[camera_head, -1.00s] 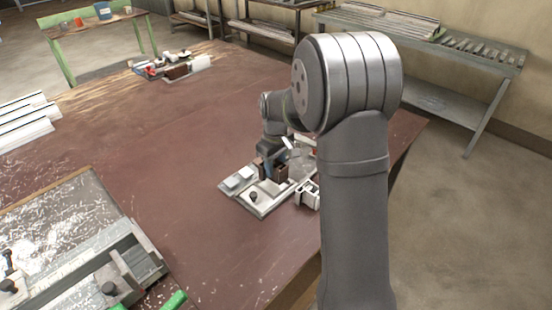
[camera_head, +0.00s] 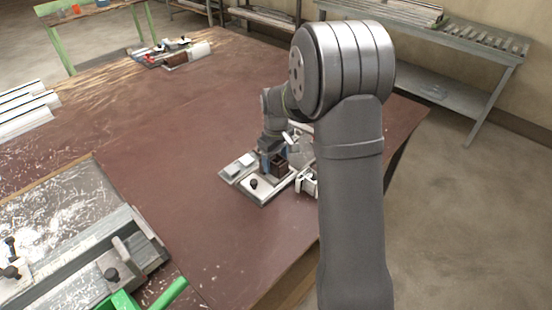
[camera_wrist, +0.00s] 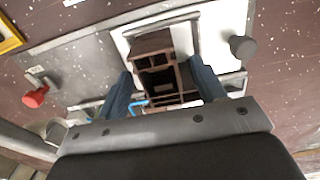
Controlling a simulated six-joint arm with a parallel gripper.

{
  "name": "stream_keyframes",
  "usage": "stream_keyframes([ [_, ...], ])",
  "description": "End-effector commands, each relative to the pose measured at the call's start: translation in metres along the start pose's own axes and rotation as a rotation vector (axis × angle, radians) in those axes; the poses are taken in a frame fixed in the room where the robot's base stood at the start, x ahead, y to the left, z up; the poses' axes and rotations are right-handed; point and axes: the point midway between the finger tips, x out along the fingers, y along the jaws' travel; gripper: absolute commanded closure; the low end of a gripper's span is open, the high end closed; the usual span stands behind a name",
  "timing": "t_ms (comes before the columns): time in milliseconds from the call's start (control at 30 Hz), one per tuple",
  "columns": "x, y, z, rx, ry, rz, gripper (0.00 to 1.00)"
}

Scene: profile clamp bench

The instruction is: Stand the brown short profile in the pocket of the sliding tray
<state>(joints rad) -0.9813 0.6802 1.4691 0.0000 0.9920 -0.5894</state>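The brown short profile (camera_wrist: 152,46) is a hollow piece with square openings, seen between my fingers in the wrist view. It also shows in the head view (camera_head: 280,166), at the back of the pale tray plate (camera_head: 254,191) with a black knob. The plate and its knob show in the wrist view as well (camera_wrist: 215,40). My gripper (camera_wrist: 163,68) has two blue fingers, one on each side of the profile. They look apart, with gaps beside it, so it appears open. The profile's base and the pocket are hidden, so its seating cannot be told.
A red knob (camera_wrist: 35,97) on a bracket and a yellow frame (camera_wrist: 8,36) lie left in the wrist view. White clamp parts (camera_head: 308,183) stand right of the plate. A metal fixture (camera_head: 85,262) fills the table's front left. The middle of the brown table (camera_head: 180,160) is clear.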

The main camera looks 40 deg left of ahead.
Motion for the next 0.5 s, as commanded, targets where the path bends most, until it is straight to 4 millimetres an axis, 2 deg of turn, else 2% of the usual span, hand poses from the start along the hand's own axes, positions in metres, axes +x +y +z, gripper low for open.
stream_keyframes([
  [167,-0.001,0.0,0.0,0.0,0.0,0.0,0.37],
  [267,-0.009,0.0,-0.001,0.0,0.002,0.001,0.37],
  [367,-0.025,0.001,-0.001,0.0,0.004,0.003,0.37],
  [500,-0.057,0.001,-0.001,0.0,0.005,0.003,0.37],
])
